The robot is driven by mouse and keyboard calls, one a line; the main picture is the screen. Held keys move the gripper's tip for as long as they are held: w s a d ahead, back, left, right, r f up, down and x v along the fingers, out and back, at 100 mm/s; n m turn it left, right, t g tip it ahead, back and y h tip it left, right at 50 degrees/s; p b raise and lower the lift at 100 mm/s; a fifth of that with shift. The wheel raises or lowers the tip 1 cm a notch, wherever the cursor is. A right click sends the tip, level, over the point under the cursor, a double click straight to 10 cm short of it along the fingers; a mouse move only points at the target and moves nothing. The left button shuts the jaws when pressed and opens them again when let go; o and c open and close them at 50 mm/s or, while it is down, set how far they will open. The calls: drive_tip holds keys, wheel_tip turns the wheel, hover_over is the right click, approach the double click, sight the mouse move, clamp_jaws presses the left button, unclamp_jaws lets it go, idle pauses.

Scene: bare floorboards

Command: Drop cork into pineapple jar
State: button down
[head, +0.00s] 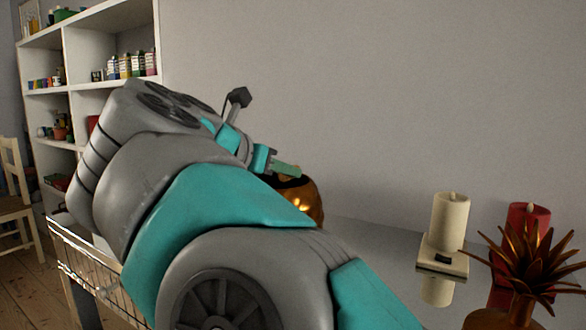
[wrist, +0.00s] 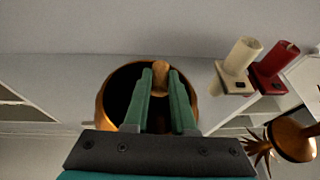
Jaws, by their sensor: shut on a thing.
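The pineapple jar (head: 312,203) is a golden, rounded pot with a dark open mouth, partly hidden behind my arm in the head view. In the wrist view its rim (wrist: 103,97) circles a dark inside. My gripper (wrist: 161,74) has its green fingers over the jar's mouth, shut on a small brown cork (wrist: 160,67) at the fingertips. In the head view my gripper (head: 286,170) is just above the jar's opening. The cork is not clear in the head view. The jar's lid, with spiky copper leaves (head: 527,262), is apart at the right.
A cream candle (head: 451,217) on a pale base and a red candle (head: 528,216) stand right of the jar on a glossy surface. A white shelf (head: 110,45) with bottles is at the back left. A wooden chair (head: 14,190) stands at far left.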

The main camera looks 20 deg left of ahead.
drive_tip(key=c, duration=0.7)
unclamp_jaws()
drive_tip(key=shift+o, duration=0.2)
drive_tip(key=v, duration=0.7)
drive_tip(key=shift+s+b, duration=0.35)
drive_tip(key=shift+b, duration=0.05)
drive_tip(key=shift+a+r, duration=0.1)
